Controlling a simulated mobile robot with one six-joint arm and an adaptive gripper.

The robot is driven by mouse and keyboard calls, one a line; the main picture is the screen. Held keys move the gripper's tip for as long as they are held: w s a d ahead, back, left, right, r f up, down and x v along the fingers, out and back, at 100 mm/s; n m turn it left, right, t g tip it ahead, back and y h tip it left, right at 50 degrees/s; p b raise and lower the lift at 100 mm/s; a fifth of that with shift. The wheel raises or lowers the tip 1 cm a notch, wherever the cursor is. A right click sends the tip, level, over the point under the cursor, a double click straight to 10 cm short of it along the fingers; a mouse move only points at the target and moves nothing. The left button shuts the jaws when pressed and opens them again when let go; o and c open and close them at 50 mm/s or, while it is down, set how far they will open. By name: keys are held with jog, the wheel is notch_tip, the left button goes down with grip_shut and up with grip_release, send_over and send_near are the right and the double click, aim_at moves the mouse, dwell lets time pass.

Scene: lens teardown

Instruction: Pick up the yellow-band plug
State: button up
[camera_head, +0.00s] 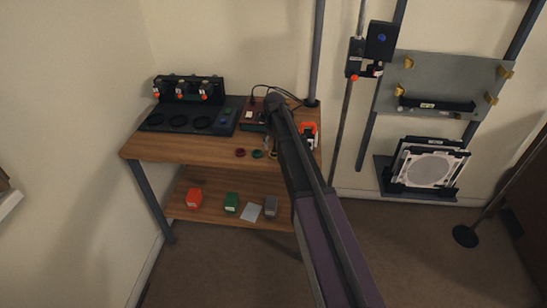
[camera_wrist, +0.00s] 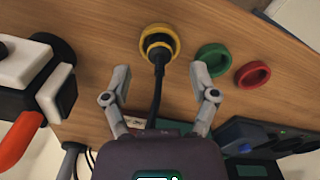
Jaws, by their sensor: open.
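The yellow-band plug (camera_wrist: 158,48) is black with a yellow ring around it, on the wooden table top in the upper middle of the wrist view. A black cable (camera_wrist: 157,98) runs from it down the picture, between my fingers. My gripper (camera_wrist: 161,76) is open, with one finger on each side of the cable. Its fingertips are just short of the plug and apart from it. Nothing is held. In the head view my arm covers much of this part of the table, and I cannot make out the fingers there.
A green ring (camera_wrist: 211,60) and a red ring (camera_wrist: 252,75) lie right of the plug, the green one close to my right finger. A white-and-black device with an orange part (camera_wrist: 35,85) stands at left. A black fixture (camera_head: 190,90) stands at the table's back left.

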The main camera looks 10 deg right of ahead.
jog(key=shift+f+b, duration=1)
jog(key=shift+f, duration=0.3)
jog(key=c, duration=1)
